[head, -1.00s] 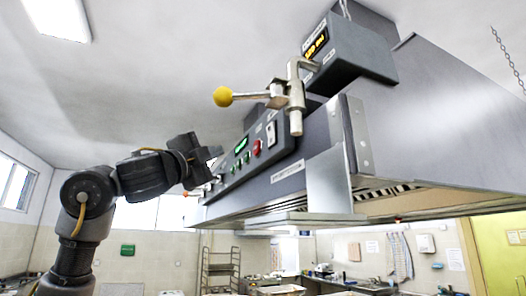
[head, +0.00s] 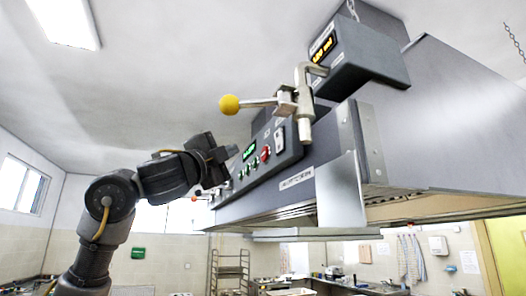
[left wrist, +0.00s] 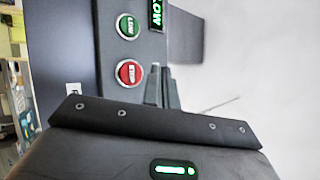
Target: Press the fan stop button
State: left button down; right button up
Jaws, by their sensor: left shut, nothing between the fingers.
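The fan stop button is the red button (head: 265,153) on the dark control panel of the hood. My left gripper (head: 226,153) is shut and empty, to the left of the panel in the head view. In the left wrist view its fingertips (left wrist: 163,70) appear just right of the STOP button, close to the panel's edge. I cannot tell the exact gap, and no contact is visible. My right gripper is not in view.
The panel also carries a green display (head: 249,152), several green buttons and a white switch (head: 279,138). A lever with a yellow knob (head: 229,104) juts out above my left gripper.

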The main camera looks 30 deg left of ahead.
aim_at(265, 154)
pick_arm(q)
jog(key=w+d, duration=0.1)
jog(key=w, duration=0.1)
jog(key=w+d, duration=0.1)
jog(key=w, duration=0.1)
jog(key=shift+d, duration=0.35)
dwell(0.4)
jog(key=shift+w+d, duration=0.1)
dwell(1.4)
jog(key=shift+w+d, duration=0.2)
jog(key=shift+w, duration=0.05)
